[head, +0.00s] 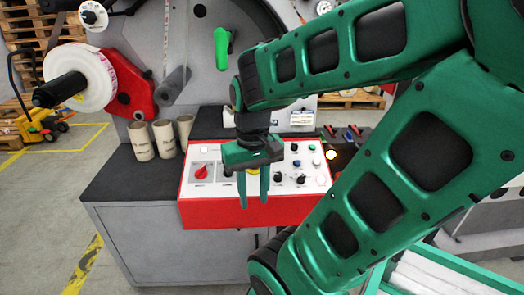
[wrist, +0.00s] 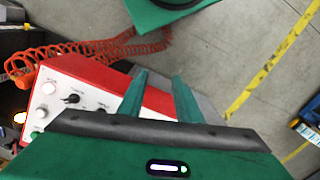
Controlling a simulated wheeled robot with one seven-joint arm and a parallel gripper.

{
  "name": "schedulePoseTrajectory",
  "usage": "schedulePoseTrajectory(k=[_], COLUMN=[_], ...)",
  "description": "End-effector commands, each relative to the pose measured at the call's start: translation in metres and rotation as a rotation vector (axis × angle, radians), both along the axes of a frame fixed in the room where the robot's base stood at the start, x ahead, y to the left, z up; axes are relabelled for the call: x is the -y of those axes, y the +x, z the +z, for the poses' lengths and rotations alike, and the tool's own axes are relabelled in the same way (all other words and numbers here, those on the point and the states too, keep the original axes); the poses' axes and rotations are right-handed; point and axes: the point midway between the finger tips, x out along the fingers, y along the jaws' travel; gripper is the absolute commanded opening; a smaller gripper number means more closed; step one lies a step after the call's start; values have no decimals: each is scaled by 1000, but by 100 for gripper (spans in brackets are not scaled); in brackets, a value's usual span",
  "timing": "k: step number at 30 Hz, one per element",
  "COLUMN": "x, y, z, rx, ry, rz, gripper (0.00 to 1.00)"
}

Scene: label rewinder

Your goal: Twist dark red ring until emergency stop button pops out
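The red control box (head: 218,214) with its pale panel stands on the bench in the middle of the head view. My gripper (head: 258,203) hangs in front of the panel, fingers pointing down. Its two green fingers are apart with nothing between them. The wrist view also shows the open fingers (wrist: 160,77), with the red side of the box (wrist: 86,70) to their left. A small yellow patch shows behind the fingers in the head view. The emergency stop button and its dark red ring cannot be made out; the gripper covers that part of the panel.
A red rotary switch (head: 202,172) sits on the panel's left, and several small knobs and buttons on its right. Three cardboard tubes (head: 164,139) stand left of the box. A coiled red cable (wrist: 90,54) runs behind the box in the wrist view.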

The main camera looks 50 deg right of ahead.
Motion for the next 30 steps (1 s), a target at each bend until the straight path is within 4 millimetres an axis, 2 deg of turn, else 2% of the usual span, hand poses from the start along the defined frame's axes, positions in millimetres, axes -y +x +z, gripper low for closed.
schedulePoseTrajectory(k=[10, 11, 13, 14, 17, 24, 30], x=[0, 0, 1, 2, 11, 81, 141], y=[0, 0, -5, -9, 2, 66, 109], z=[0, 0, 3, 6, 15, 45, 58], rx=[0, 0, 6, 13, 14, 7, 10], ry=[0, 0, 0, -1, -7, -24, -21], rz=[0, 0, -1, -5, -33, -170, -262], gripper=[31, 34, 50, 53, 53, 53, 53])
